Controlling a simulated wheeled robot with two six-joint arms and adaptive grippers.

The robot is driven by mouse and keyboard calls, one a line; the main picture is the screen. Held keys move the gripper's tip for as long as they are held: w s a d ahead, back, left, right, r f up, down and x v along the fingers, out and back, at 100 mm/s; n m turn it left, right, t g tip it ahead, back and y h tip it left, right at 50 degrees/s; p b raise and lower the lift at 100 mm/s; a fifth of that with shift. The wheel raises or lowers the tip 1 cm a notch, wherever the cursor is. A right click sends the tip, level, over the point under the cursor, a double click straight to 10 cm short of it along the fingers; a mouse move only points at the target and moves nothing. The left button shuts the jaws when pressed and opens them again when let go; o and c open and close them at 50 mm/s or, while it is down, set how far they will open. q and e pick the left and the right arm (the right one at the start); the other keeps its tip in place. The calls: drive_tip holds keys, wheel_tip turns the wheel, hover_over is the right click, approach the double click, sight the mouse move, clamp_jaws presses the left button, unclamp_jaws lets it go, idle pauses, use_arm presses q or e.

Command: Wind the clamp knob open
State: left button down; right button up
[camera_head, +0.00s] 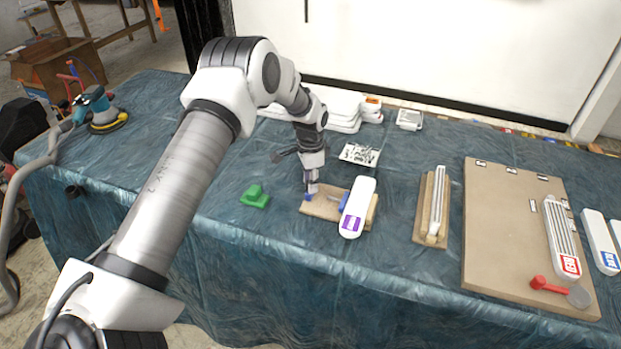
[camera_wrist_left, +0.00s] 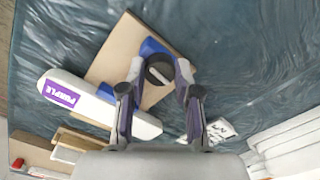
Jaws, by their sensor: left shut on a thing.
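The clamp has blue parts (camera_wrist_left: 152,46) on a tan wooden board (camera_head: 327,208), which also shows in the left wrist view (camera_wrist_left: 118,52). Its round dark knob (camera_wrist_left: 159,72) sits between the fingers of my left gripper (camera_head: 309,190). The gripper (camera_wrist_left: 159,68) points down at the board's left end and is shut on the knob. A white piece labelled PURPLE (camera_head: 358,205) lies across the board's right part, beside another blue part (camera_head: 343,201); it also shows in the left wrist view (camera_wrist_left: 85,98). In the head view the fingers hide most of the knob. My right gripper is out of view.
A green block (camera_head: 255,196) stands left of the board. A white card with small dark items (camera_head: 359,155) lies behind. To the right are a narrow wooden holder (camera_head: 431,208) and a large brown board (camera_head: 510,225) with a red-handled tool (camera_head: 548,285). Blue cloth (camera_head: 300,265) in front is clear.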

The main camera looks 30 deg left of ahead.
use_arm(q)
drive_tip(key=n+p, duration=0.1)
drive_tip(key=n, duration=0.3)
drive_tip(key=shift+s+n, duration=0.1)
drive_tip(key=shift+n, duration=0.2)
drive_tip(key=n+p, duration=0.1)
drive_tip(key=n, duration=0.3)
drive_tip(key=shift+f+n, duration=0.1)
drive_tip(key=shift+n, duration=0.2)
drive_tip(key=n, duration=0.3)
drive_tip(key=shift+n+p, duration=0.3)
drive_tip(key=n+p, duration=0.1)
drive_tip(key=n, duration=0.3)
drive_tip(key=shift+n, duration=0.3)
drive_tip(key=n+p, duration=0.1)
drive_tip(key=n, duration=0.3)
drive_tip(key=shift+n, duration=0.3)
drive_tip(key=n+p, duration=0.1)
drive_tip(key=n, duration=0.3)
drive_tip(key=shift+d, duration=0.1)
drive_tip(key=n+p, duration=0.1)
drive_tip(key=n, duration=0.4)
drive_tip(key=shift+s+f+n+p, duration=0.1)
drive_tip(key=shift+n+p, duration=0.3)
drive_tip(key=shift+n, duration=1.6)
